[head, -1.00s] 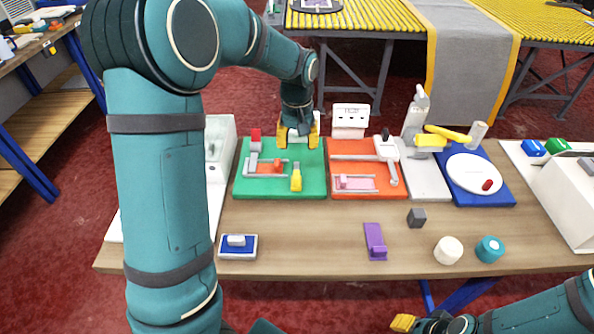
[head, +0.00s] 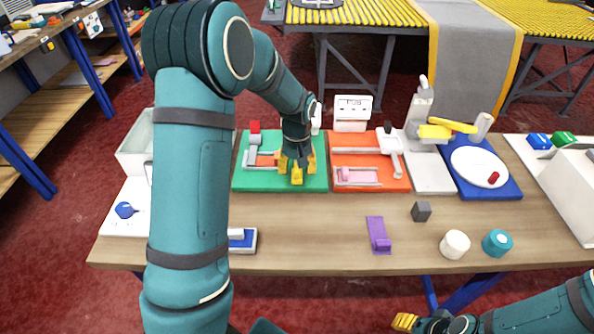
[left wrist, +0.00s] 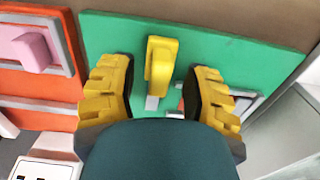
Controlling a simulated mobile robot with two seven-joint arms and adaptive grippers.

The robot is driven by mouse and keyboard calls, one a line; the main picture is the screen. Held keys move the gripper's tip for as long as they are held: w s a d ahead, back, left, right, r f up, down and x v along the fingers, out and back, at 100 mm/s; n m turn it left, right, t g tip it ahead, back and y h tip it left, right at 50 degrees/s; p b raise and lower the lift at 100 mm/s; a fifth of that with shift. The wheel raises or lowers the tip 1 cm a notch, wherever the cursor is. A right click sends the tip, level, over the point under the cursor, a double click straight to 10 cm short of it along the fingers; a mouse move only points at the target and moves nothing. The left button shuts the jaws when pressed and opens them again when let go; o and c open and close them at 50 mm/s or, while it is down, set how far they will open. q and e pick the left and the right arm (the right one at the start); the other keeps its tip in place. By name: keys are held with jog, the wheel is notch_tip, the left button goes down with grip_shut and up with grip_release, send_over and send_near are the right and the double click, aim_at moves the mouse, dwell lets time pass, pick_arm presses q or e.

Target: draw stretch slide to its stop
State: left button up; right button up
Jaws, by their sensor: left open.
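A green board (head: 243,178) on the bench carries a red-topped clamp (head: 254,134), a grey rail with an orange block (head: 264,160), and an upright yellow handle (left wrist: 161,62). The orange board (head: 395,180) to its right carries a pink block (head: 358,175) in a grey track. I cannot tell which sliding part is the stretch slide. My left gripper (head: 297,167) is low over the green board. In the left wrist view its open fingers (left wrist: 158,78) stand on either side of the yellow handle, apart from it. My right gripper (head: 405,322) shows only partly at the bottom edge.
A purple bracket (head: 378,236), a dark cube (head: 421,211), a white cylinder (head: 455,244) and a teal roll (head: 496,242) lie at the front. A blue board (head: 511,189) with a white disc stands right. Bare wood (head: 310,225) lies before the green board.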

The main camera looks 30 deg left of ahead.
aim_at(321, 179)
pick_arm(q)
jog(key=shift+f, duration=0.35)
jog(key=shift+c, duration=0.4)
grip_shut()
jog(key=w+d, duration=0.1)
jog(key=d, duration=0.1)
jog(key=w+d+p, duration=0.1)
jog(key=w+d, duration=0.1)
jog(key=d, duration=0.1)
jog(key=shift+w+d+p, duration=0.1)
jog(key=shift+d+p, duration=0.2)
jog(key=shift+o, duration=0.4)
grip_release()
jog(key=shift+w+d, duration=0.1)
jog(key=shift+w, duration=0.05)
